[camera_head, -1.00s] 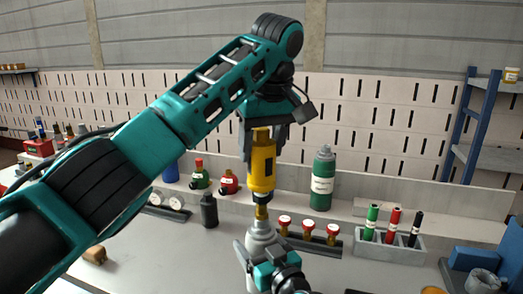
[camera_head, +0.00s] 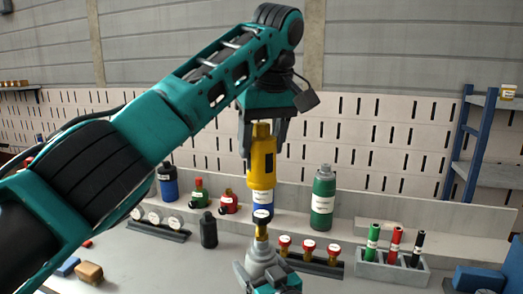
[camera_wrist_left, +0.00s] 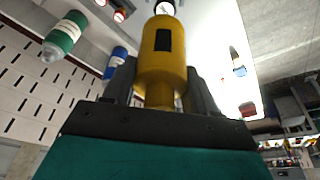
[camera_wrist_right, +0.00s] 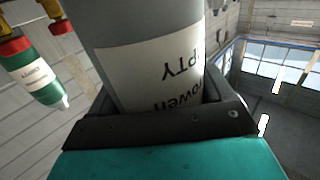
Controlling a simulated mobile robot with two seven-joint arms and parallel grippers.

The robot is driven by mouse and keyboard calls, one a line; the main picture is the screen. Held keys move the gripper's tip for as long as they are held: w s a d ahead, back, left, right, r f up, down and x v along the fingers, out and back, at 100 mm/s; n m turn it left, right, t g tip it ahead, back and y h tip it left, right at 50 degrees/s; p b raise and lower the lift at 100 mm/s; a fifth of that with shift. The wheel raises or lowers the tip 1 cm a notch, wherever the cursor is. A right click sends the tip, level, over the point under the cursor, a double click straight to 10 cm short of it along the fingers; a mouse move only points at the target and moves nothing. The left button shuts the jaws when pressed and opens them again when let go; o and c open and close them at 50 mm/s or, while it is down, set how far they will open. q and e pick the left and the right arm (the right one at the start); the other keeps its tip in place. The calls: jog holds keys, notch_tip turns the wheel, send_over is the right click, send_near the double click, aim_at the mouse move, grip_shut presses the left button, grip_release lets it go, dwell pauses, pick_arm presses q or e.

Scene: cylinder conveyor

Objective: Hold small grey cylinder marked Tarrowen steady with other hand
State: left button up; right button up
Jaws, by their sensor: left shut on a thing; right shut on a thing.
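A small grey cylinder (camera_head: 262,252) stands at the bottom centre of the head view, with a brass neck and a black knob (camera_head: 262,216) on top. My right gripper (camera_head: 268,278) is shut on its body. In the right wrist view the grey cylinder (camera_wrist_right: 140,35) fills the jaws; its upside-down label (camera_wrist_right: 150,75) shows part of a word ending "owen" and "PTY". My left gripper (camera_head: 263,128) is shut on a yellow tool (camera_head: 262,165), held upright above the knob, apparently with a gap. The yellow tool (camera_wrist_left: 163,60) and the dial-like knob top (camera_wrist_left: 164,7) also show in the left wrist view.
Behind stand a blue cylinder (camera_head: 263,197), partly hidden, and a green cylinder (camera_head: 323,200). Several red-topped valves (camera_head: 308,247) sit on a rack at right, beside a grey holder (camera_head: 390,268) with coloured tubes. Gauges (camera_head: 155,219) and a black bottle (camera_head: 208,230) are at left.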

aim_at(261, 123)
pick_arm(q)
jog(key=shift+r, duration=1.6)
pick_arm(e)
jog(key=o, duration=1.1)
jog(key=shift+c, duration=0.2)
